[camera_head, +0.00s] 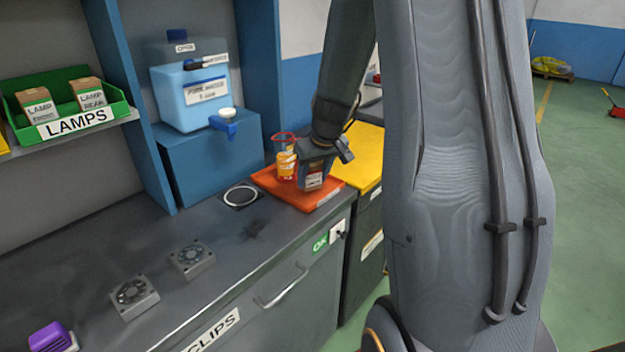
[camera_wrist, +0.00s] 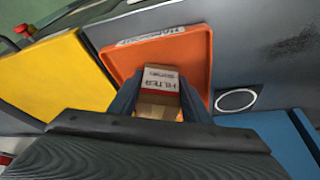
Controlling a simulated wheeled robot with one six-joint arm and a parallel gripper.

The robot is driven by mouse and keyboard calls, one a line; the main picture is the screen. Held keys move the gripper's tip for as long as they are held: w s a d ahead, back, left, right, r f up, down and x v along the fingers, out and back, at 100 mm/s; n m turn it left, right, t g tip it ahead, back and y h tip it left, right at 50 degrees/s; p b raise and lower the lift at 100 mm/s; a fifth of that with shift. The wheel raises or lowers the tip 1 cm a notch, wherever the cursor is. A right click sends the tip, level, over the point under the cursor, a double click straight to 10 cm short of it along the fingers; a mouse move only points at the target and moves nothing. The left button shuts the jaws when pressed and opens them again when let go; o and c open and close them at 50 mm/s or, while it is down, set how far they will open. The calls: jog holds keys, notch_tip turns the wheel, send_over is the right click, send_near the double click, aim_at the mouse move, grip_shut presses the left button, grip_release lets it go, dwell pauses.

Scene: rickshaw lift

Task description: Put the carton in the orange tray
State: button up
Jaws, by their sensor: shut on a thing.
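In the head view the carton (camera_head: 313,181) shows below my gripper (camera_head: 315,168), over the orange tray (camera_head: 270,181). The orange tray also shows in the wrist view (camera_wrist: 200,48), beneath and around the carton. I cannot tell whether the carton touches the tray floor.
A blue water container (camera_head: 192,95) stands on a blue box behind. A yellow-topped bin (camera_head: 362,158) is right of the counter.

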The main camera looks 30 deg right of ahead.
jog(key=shift+f, duration=0.55)
jog(key=shift+f, duration=0.15)
jog(key=o, duration=1.2)
jog(key=shift+r, duration=0.3)
jog(key=b+v, duration=0.2)
jog(key=v, duration=0.9)
jog(key=s+a+f+g, duration=0.1)
jog(key=s+a+f, duration=0.2)
jog(key=s+a, duration=0.2)
jog(key=s+a+f+g, duration=0.1)
jog(key=s+a+f, duration=0.3)
jog(key=s+a, duration=0.2)
jog(key=s+a+f+g, duration=0.1)
jog(key=s+a+f, duration=0.2)
jog(key=s+a, duration=0.3)
jog(key=shift+s+f+g, duration=0.2)
jog(key=shift+s+g, duration=0.1)
